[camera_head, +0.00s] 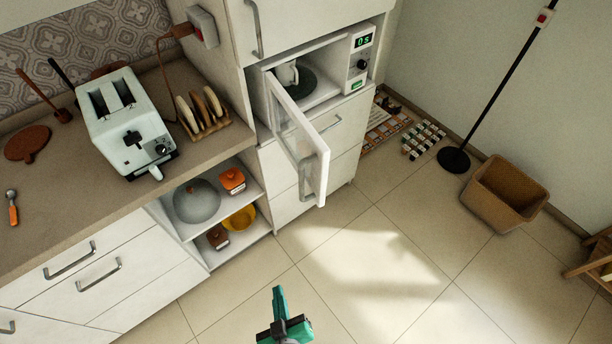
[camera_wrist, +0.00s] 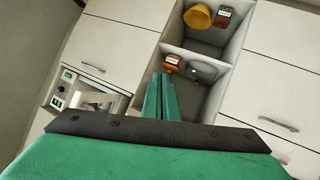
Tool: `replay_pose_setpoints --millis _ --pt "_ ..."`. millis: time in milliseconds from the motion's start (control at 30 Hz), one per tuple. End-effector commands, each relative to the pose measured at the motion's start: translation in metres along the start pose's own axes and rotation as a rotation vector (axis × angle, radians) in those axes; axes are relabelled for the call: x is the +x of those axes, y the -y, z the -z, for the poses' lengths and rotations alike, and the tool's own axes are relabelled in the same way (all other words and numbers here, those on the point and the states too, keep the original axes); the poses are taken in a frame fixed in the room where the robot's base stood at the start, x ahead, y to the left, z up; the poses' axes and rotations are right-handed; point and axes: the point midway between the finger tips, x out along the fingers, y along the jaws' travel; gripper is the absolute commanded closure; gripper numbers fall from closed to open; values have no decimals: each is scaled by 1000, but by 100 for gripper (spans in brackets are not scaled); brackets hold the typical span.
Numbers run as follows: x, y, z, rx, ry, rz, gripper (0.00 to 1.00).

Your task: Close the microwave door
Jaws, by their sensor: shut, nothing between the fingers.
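The white microwave (camera_head: 362,62) sits in a cabinet nook at the upper middle of the head view, with a green display on its right panel. Its door (camera_head: 301,140) is hinged on the left and stands wide open, swung out over the floor with a handle near its free end. A white mug (camera_head: 287,74) stands inside on the dark turntable. My green gripper (camera_head: 279,292) is at the lower middle, over the floor, apart from the door. In the wrist view the fingers (camera_wrist: 159,97) are shut together and empty; the microwave (camera_wrist: 66,93) shows at left.
The counter (camera_head: 62,193) at left holds a toaster (camera_head: 124,123) and a toast rack (camera_head: 203,112). A brown bin (camera_head: 503,193) and a lamp base (camera_head: 453,160) stand at right. The middle floor is clear.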

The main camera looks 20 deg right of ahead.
Motion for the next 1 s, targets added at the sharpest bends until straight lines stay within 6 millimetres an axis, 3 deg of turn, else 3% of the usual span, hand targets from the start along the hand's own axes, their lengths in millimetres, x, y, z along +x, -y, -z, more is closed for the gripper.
replay_pose_setpoints --millis 33,200,367,500,733,900,1000 --pt "19 -3 6 -20 10 -33 100" --pt "67 -23 26 -65 59 -188 100" --pt "97 -47 63 -63 71 -374 100" --pt "109 -67 107 -20 56 -559 100" --pt "96 -89 190 139 -20 -883 100" --pt "63 -91 245 316 -104 -1107 100" --pt "43 -87 268 417 -149 -1208 100"
